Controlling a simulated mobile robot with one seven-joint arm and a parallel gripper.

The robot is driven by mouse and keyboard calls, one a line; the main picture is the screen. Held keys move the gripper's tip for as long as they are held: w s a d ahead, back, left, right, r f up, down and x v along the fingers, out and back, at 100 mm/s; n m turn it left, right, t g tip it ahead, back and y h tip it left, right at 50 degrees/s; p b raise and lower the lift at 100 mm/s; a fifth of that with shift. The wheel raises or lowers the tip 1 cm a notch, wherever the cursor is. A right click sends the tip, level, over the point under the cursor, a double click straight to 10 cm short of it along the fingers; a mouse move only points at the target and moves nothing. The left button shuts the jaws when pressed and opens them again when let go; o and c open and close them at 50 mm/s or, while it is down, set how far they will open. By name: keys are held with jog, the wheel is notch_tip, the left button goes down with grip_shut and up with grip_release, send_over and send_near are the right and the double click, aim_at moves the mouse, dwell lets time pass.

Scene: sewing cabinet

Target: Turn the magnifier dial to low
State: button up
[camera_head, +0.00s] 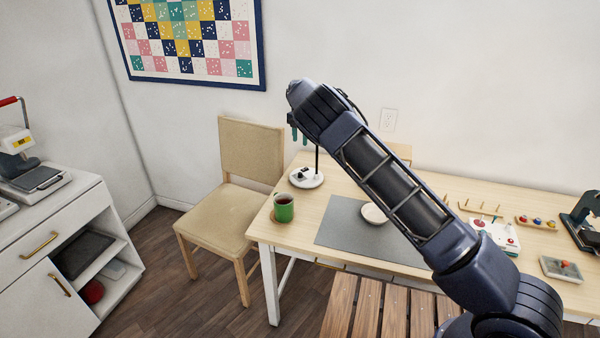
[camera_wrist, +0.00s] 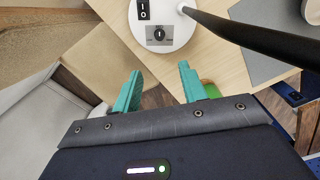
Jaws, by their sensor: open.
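The magnifier has a round white base (camera_head: 307,178) on the left end of the table, with a dark pole (camera_head: 317,160) rising from it. Its upper part is hidden behind my arm. In the wrist view the base (camera_wrist: 182,48) carries a black I/O rocker switch (camera_wrist: 144,10) and a dark dial (camera_wrist: 159,35) on a grey plate. The dial's light mark looks roughly upright; the plate's lettering is too small to read. My gripper (camera_wrist: 160,72) has its teal fingers apart and empty, just short of the base and dial. In the head view my gripper (camera_head: 299,133) is above the base.
A green mug (camera_head: 284,209) stands near the table's left front corner. A grey mat (camera_head: 345,221) with a pale round dish (camera_head: 374,214) lies to the right. The pole (camera_wrist: 250,37) slants across the wrist view's right. A beige chair (camera_head: 228,210) stands left of the table.

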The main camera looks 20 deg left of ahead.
aim_at(300, 173)
notch_tip(300, 173, down, 17)
jog(key=shift+f, duration=0.2)
dwell(0.4)
grip_shut()
